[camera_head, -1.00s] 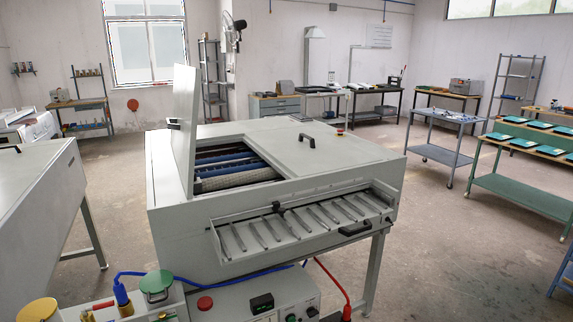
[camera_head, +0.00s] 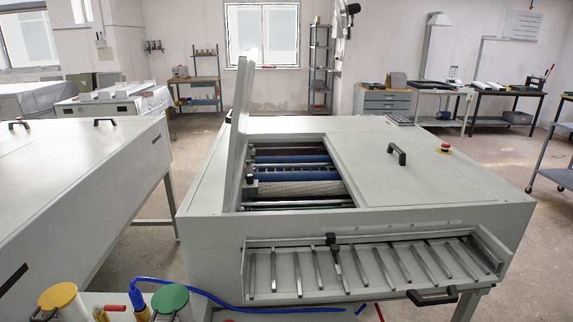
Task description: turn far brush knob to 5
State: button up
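The grey plate processor (camera_head: 430,188) fills the middle of the head view. Its lid (camera_head: 241,110) stands raised at the left. Blue rollers (camera_head: 290,174) and a pale textured roller (camera_head: 300,188) show in the opening below. Small dark fittings (camera_head: 251,180) sit at the rollers' left ends, too small to tell whether any is a brush knob. A black knob-like part (camera_head: 331,239) sits on the rail above the slatted feed tray. No number scale is readable. My gripper is not in view.
A red stop button (camera_head: 444,149) and a black handle (camera_head: 397,153) are on the top cover. Yellow (camera_head: 57,296) and green (camera_head: 170,299) lidded containers and a blue hose (camera_head: 215,297) are at the front left. Another grey machine (camera_head: 80,190) stands left, with a narrow floor gap between.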

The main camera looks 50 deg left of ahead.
aim_at(249, 179)
jog(key=i, duration=1.3)
jog(key=u, duration=3.45)
jog(key=i, duration=0.45)
jog(key=z, duration=0.05)
